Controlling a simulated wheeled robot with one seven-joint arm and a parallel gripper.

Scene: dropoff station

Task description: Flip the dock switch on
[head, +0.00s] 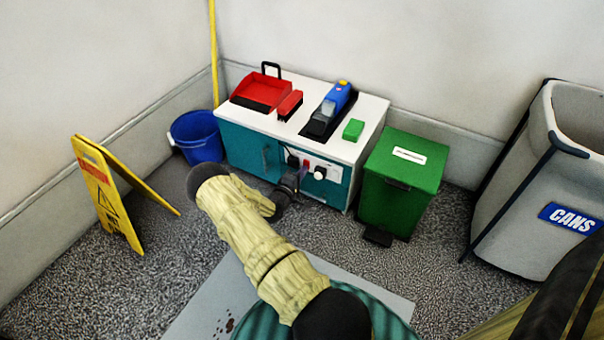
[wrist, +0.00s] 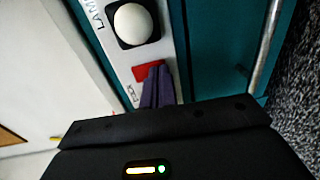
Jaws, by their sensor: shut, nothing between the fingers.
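The dock switch is a small red piece on the white control panel (wrist: 113,55) of the teal cabinet. In the wrist view the red switch (wrist: 145,71) sits above a partly readable label that looks like "DOCK". My gripper (wrist: 155,72) is shut and empty, its purple fingertips at the switch's lower edge, covering part of it. I cannot tell whether they touch it or which way the switch is set. In the head view my gripper (head: 301,174) is at the front of the cabinet (head: 240,144), below the panel's middle.
A white round knob (wrist: 133,23) labelled "LAMP" is beside the switch. A green bin (head: 400,190) stands right of the cabinet, a blue bucket (head: 197,137) left. A yellow floor sign (head: 106,200) stands farther left. A red dustpan (head: 262,92) and other items lie on the cabinet top.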

